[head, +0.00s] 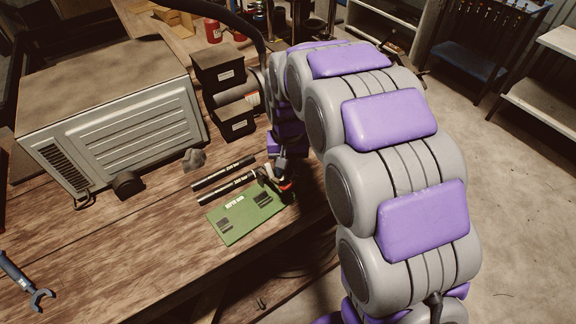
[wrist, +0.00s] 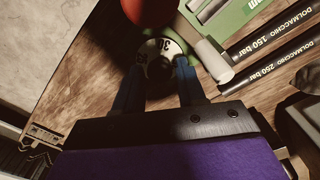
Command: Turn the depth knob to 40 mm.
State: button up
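In the wrist view the depth knob (wrist: 165,46) is a small round dial with a pale rim and a dark middle. In the head view my gripper (head: 278,177) is low over the bench's front edge, and the knob cannot be made out there.
A grey metal bar (wrist: 208,52) lies close right of the knob. Black blocks (head: 218,75) and a large grey metal case (head: 110,110) stand behind. A blue wrench (head: 22,280) lies front left.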

jog(key=shift+a, duration=0.1)
jog(key=shift+c, duration=0.4)
grip_shut()
